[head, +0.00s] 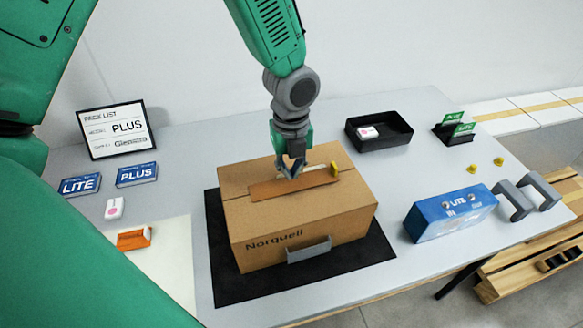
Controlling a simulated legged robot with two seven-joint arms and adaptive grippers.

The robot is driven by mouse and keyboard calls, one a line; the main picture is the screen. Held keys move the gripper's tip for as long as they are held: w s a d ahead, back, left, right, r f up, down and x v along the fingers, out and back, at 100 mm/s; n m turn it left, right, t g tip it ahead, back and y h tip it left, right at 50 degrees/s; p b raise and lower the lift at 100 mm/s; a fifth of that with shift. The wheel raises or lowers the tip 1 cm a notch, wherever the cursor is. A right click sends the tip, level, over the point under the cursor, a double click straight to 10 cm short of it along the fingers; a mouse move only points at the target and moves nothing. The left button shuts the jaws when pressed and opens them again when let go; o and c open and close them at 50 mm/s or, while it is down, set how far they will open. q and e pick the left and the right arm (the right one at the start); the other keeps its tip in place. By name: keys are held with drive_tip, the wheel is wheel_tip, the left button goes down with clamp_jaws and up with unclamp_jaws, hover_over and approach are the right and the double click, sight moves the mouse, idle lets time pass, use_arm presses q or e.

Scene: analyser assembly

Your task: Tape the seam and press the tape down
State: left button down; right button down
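A closed brown cardboard box (300,225) marked "Norquell" stands on a black mat (228,285). A darker brown strip of tape (268,189) lies along the middle of its top. A small yellow piece (334,170) sits at the strip's right end. My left gripper (290,174) points down over the middle of the strip, its fingertips together, with nothing visible between them. The tips are at or just above the tape; I cannot tell whether they touch. The seam under the strip is hidden. My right gripper is out of view.
A blue LITE box (450,213) and grey handles (513,200) stand right of the mat. A black tray (380,133) is behind.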

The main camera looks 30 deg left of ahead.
use_arm(q)
drive_tip(key=shift+d+f, duration=0.2)
drive_tip(key=shift+d, duration=0.1)
drive_tip(key=shift+a+f, duration=0.2)
drive_tip(key=shift+f, duration=0.1)
drive_tip(key=shift+d+f+b, duration=0.1)
drive_tip(key=shift+f+b, duration=0.15)
drive_tip(key=shift+b, duration=0.05)
idle(0.3)
drive_tip(key=shift+f, duration=0.4)
idle(0.5)
wheel_tip(320, 180, up, 6)
drive_tip(key=p, duration=0.6)
drive_tip(key=shift+r, duration=0.1)
idle(0.3)
